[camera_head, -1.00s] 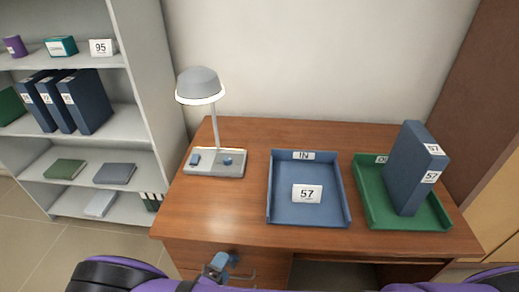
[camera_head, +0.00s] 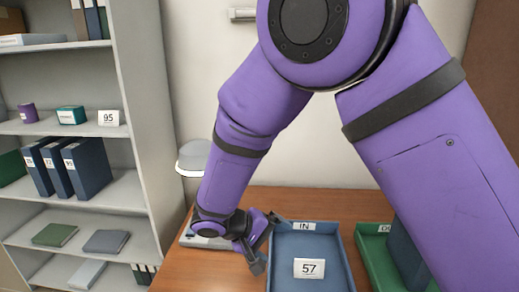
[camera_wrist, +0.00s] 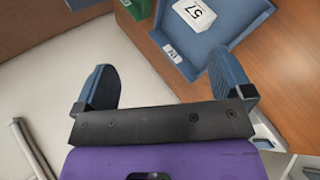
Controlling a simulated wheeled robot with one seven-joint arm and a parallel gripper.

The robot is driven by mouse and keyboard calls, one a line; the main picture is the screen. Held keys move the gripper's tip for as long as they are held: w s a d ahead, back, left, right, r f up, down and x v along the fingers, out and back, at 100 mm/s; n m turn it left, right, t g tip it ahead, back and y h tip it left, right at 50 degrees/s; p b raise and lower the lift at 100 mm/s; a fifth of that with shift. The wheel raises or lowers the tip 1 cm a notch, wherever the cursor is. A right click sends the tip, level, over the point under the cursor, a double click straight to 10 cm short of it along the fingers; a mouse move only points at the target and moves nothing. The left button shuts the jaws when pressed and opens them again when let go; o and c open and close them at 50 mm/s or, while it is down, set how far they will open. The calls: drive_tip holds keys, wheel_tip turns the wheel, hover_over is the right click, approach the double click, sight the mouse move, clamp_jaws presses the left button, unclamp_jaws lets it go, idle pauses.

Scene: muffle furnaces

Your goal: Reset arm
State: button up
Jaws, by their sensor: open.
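My purple arm crosses the head view from the upper right down to the desk. My gripper (camera_head: 262,240) hangs over the desk between the lamp and the blue IN tray (camera_head: 280,270), close to the tray's left edge. In the wrist view its two blue fingers (camera_wrist: 167,85) are wide apart with nothing between them. The wrist view also shows the IN tray (camera_wrist: 232,28) beyond the fingers, with a white card marked 57 (camera_wrist: 194,13) in it. My arm hides part of the lamp and of the green tray.
The green tray (camera_head: 368,255) with a blue binder (camera_head: 405,255) stands at the right. The lamp (camera_head: 192,158) is at the left, beside a shelf unit (camera_head: 155,110) with binders and boxes. The wooden desk (camera_head: 330,203) is bare behind the IN tray.

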drive_tip(key=s+d+r+m+g+y, duration=0.35)
drive_tip(key=d+r+y, duration=0.25)
drive_tip(key=d+r, duration=1.2)
drive_tip(key=s+d+r+t+y, duration=0.1)
drive_tip(key=s+d+r, duration=0.3)
drive_tip(key=s, duration=0.4)
drive_tip(key=s+d+r+m+t+y, duration=0.1)
drive_tip(key=s+d+r+t, duration=0.3)
drive_tip(key=s, duration=0.4)
drive_tip(key=shift+d+y, duration=0.7)
drive_tip(key=shift+d, duration=0.05)
drive_tip(key=shift+r+m, duration=0.1)
drive_tip(key=shift+m, duration=0.15)
